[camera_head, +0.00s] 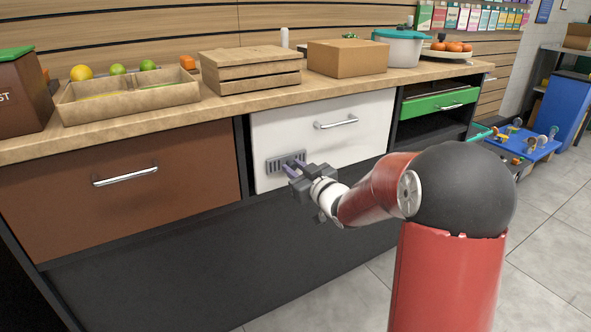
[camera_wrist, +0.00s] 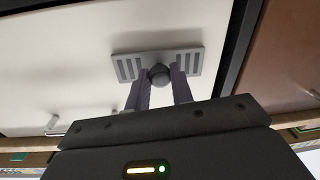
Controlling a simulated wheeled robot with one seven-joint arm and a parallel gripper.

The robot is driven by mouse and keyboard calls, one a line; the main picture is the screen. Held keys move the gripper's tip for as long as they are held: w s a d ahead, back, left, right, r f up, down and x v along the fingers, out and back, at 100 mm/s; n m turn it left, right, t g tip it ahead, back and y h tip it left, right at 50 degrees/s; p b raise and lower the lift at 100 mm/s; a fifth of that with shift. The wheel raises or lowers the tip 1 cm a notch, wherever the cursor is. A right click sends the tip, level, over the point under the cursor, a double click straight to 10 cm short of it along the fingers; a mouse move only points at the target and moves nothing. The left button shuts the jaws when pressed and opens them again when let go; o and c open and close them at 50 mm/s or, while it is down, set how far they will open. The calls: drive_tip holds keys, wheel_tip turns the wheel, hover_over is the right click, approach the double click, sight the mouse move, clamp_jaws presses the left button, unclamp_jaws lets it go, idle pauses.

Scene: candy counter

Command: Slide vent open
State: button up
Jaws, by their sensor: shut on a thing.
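The vent is a small grey slotted plate (camera_head: 272,165) low on the left of the white drawer front (camera_head: 345,147). In the wrist view the vent plate (camera_wrist: 126,68) shows slots at both ends and a round dark grey knob (camera_wrist: 159,73) at its middle. My gripper (camera_head: 293,168) reaches the vent from the right in the head view. In the wrist view the two purple fingers of my gripper (camera_wrist: 162,85) stand on either side of the knob and are shut on it. The fingertips partly hide the knob's sides and the plate behind it.
The white drawer has a metal bar handle (camera_head: 337,122). A brown drawer (camera_head: 125,185) is to the left and a green drawer (camera_head: 437,103) to the right. The wooden counter (camera_head: 225,106) above carries a crate and boxes. The floor in front is clear.

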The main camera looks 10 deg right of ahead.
drive_tip(key=shift+d, duration=0.1)
clamp_jaws()
drive_tip(key=w+d, duration=0.1)
drive_tip(key=d, duration=0.2)
drive_tip(key=w+d+p, duration=0.1)
drive_tip(key=d, duration=0.3)
drive_tip(key=w+d+p, duration=0.1)
drive_tip(key=d, duration=0.2)
drive_tip(key=shift+w+d+r, duration=0.1)
drive_tip(key=shift+w+d, duration=0.15)
drive_tip(key=shift+d, duration=0.1)
drive_tip(key=o, duration=1)
unclamp_jaws()
drive_tip(key=shift+c, duration=0.2)
drive_tip(key=v, duration=0.7)
drive_tip(key=shift+s+d, duration=0.2)
drive_tip(key=shift+s, duration=0.15)
